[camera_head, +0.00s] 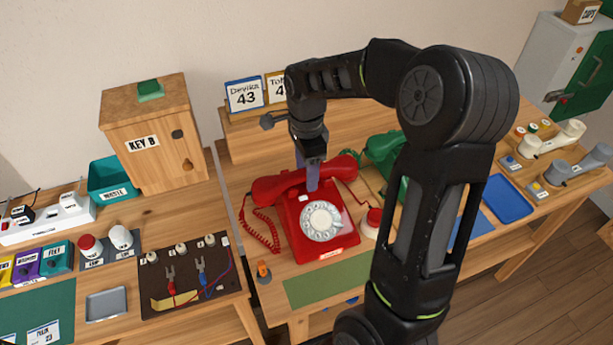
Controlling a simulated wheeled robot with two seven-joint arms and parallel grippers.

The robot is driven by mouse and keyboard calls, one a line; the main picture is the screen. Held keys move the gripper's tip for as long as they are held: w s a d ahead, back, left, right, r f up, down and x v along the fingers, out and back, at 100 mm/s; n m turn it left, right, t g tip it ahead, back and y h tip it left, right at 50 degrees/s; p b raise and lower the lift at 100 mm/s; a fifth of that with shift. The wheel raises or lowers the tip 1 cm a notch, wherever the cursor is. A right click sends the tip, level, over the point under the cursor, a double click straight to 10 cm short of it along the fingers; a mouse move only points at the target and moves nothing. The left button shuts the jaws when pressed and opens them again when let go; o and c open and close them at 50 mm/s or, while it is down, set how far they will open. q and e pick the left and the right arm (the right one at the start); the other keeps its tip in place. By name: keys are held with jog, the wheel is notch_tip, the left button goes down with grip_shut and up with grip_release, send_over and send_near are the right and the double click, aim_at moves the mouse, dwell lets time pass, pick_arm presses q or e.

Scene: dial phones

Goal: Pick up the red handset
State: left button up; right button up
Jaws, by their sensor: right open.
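The red handset (272,189) lies across the top of the red dial phone (296,228), its two ends sticking out left and right. A coiled red cord (267,234) hangs from its left end. My right gripper (311,177) points down over the middle of the handset, with its fingers at the handset's grip. It is open. The fingers hide part of the handset's middle, and I cannot tell whether they touch it. My left gripper is not in view.
A green phone (383,146) stands just right of the red one, partly behind my right arm. Signs (244,95) stand on a shelf behind. A wooden KEY B box (151,143) stands to the left. A green mat (328,281) lies bare in front.

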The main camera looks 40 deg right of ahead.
grip_shut()
dwell(0.7)
